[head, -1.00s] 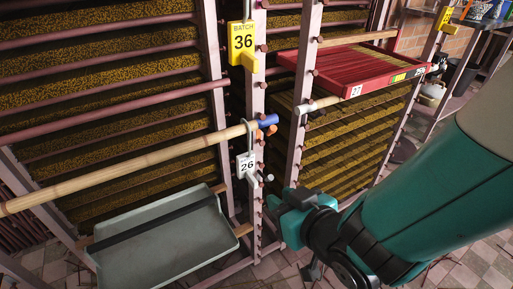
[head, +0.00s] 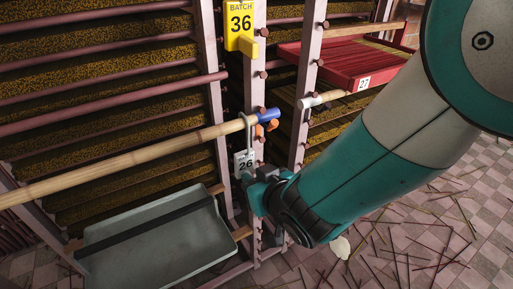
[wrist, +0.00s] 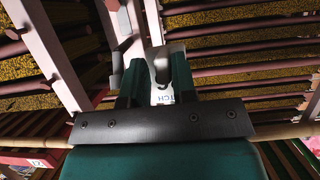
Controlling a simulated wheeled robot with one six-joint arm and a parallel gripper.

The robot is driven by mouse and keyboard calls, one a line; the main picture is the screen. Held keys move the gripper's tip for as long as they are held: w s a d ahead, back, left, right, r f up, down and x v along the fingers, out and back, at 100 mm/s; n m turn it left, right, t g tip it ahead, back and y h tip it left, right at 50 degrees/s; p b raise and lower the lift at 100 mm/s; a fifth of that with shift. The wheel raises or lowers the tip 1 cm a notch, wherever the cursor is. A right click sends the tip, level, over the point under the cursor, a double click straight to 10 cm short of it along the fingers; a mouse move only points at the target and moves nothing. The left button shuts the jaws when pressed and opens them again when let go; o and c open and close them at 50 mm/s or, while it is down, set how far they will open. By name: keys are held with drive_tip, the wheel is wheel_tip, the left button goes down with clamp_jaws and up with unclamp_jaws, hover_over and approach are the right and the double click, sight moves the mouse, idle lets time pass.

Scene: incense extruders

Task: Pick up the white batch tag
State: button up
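The white batch tag (head: 243,162), marked 26, hangs by a grey hook (head: 249,130) near the blue-capped end of a bamboo pole (head: 130,164). My gripper (head: 253,187) is just below and right of the tag, close to its lower edge. In the wrist view, my two teal fingers (wrist: 154,82) stand apart, with the tag (wrist: 162,97) and its hook (wrist: 161,66) showing between them. The tag sits nearer the right finger; I cannot tell whether they touch. The dark gripper body hides the tag's lower part there.
A yellow tag (head: 240,27) marked 36 is higher on the same rack post. A grey tray (head: 160,245) sits lower left. A red tray (head: 340,70) marked 27 is at the right. Loose sticks litter the floor at right.

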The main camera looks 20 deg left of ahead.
drive_tip(key=shift+s+a, duration=0.2)
drive_tip(key=shift+a, duration=0.1)
clamp_jaws()
